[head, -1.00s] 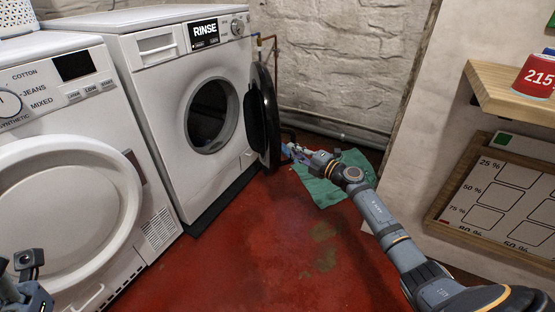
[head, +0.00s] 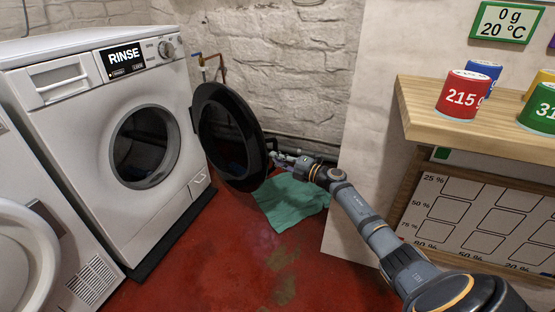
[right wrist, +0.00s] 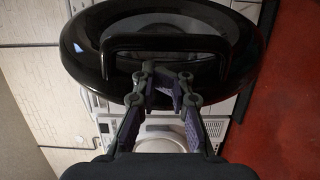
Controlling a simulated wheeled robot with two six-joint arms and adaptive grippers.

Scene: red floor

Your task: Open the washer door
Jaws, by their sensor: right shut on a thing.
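The white washer (head: 85,110) with the RINSE display stands at the left in the head view, its round drum opening (head: 146,147) uncovered. Its round black door (head: 252,130) stands open, swung well out from the front. In the right wrist view the door (right wrist: 240,45) fills the top, with a black bar handle (right wrist: 165,42) across it. My right gripper (head: 280,158) is at the door's outer side in the head view. In the right wrist view its fingers (right wrist: 165,80) are shut at the handle; the exact contact is partly hidden. My left gripper is not in view.
A second white machine (head: 30,250) stands at the left. A green cloth (head: 290,200) lies on the red floor (head: 240,260) below my right arm. A wooden shelf (head: 490,115) with coloured cans is at the right. Open floor lies before the washer.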

